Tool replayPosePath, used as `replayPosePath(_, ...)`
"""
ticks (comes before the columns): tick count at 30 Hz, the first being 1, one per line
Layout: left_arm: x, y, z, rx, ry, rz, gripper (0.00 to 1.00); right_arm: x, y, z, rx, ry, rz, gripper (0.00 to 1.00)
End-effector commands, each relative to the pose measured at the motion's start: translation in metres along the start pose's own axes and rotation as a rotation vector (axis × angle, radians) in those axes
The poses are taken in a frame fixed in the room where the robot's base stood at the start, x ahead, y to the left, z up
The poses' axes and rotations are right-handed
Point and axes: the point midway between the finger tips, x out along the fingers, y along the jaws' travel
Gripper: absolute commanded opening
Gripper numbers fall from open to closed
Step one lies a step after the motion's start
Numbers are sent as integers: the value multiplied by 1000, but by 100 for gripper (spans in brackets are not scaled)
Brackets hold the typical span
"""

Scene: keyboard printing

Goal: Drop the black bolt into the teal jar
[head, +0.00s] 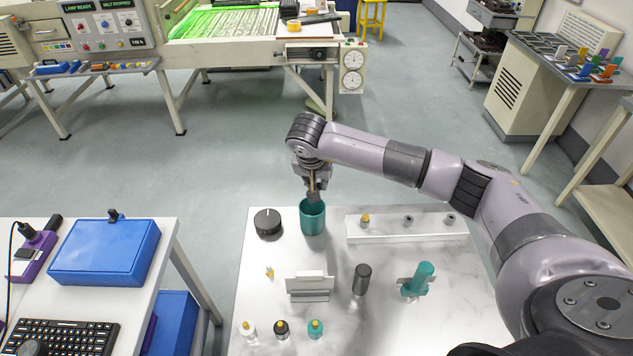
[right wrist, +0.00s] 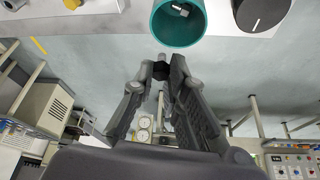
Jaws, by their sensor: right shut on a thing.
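The teal jar (head: 313,222) stands open at the far edge of the white marble-topped table. My right gripper (head: 314,194) is over the jar's mouth, pointing down. In the right wrist view, my right gripper (right wrist: 160,68) is shut on the black bolt (right wrist: 160,71), with a grey end pointing toward the jar. The bolt is just outside the rim of the teal jar (right wrist: 160,32) in that picture; its height over the rim is hard to tell. A small grey metal piece (right wrist: 180,10) shows inside the jar. My left gripper is not in view.
A black round lid or knob (head: 267,222) is left of the jar. A white rack (head: 400,233) with small parts stands right. A white card holder (head: 309,284), a black cylinder (head: 362,279), a teal cylinder (head: 421,278) and small yellow-topped bottles (head: 282,329) stand nearer.

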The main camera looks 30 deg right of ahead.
Motion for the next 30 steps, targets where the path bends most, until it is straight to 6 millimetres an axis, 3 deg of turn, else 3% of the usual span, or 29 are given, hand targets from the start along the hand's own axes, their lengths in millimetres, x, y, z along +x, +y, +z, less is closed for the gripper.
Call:
replayPosePath(4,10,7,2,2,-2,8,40,17,0,8,0,-2,1,0)
replayPosePath(12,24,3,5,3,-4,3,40,44,0,19,1,-1,0,0)
replayPosePath(23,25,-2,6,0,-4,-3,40,49,0,21,1,-1,0,0)
replayPosePath(24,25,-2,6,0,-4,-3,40,49,0,21,1,-1,0,16)
replayPosePath(30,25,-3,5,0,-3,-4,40,49,0,20,1,0,0,29)
